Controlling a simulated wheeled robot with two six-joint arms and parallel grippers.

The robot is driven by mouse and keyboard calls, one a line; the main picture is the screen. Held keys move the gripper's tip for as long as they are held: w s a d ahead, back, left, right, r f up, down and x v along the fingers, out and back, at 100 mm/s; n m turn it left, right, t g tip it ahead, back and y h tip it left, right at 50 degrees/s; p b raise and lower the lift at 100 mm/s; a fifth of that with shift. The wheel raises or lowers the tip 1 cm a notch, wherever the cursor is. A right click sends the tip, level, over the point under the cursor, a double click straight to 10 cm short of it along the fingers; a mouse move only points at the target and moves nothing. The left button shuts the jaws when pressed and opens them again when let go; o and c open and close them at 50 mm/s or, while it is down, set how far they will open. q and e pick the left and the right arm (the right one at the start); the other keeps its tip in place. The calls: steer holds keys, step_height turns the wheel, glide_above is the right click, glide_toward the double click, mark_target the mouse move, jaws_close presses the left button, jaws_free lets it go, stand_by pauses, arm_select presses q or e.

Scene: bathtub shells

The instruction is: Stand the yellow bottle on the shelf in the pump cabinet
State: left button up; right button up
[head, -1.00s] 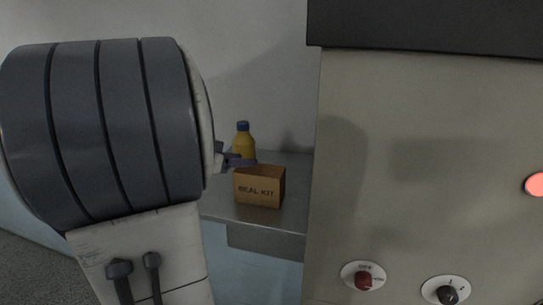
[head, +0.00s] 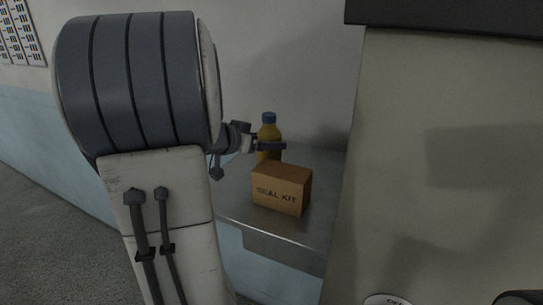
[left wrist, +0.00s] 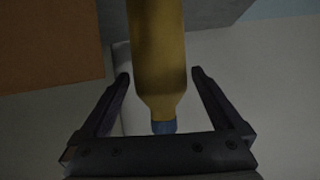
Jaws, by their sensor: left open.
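The yellow bottle (head: 268,133) with a blue cap stands upright on a grey metal ledge (head: 238,192), behind a brown box. Its lower part is hidden by the box and my gripper. My left gripper (head: 270,146) is at the bottle, in front of its body in the head view. In the left wrist view the bottle (left wrist: 158,50) lies between the two open fingers (left wrist: 160,74), with a gap on each side. The shelf inside the pump cabinet cannot be made out. My right gripper is not in view.
The brown SEAL KIT box (head: 282,188) stands on the ledge just in front of the bottle. A large beige cabinet (head: 440,170) rises at the right, beside the ledge. The wall (head: 290,60) is behind. My left arm covers much of the left side.

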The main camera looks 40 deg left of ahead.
arm_select(q)
steer(key=shift+f+p+x, duration=0.15)
steer(key=shift+f+x, duration=0.05)
steer(key=shift+x, duration=1.15)
steer(key=shift+f+p+x, duration=0.15)
steer(key=shift+f+x, duration=0.05)
steer(key=shift+x, duration=1.15)
steer(key=shift+s, duration=0.15)
jaws_close()
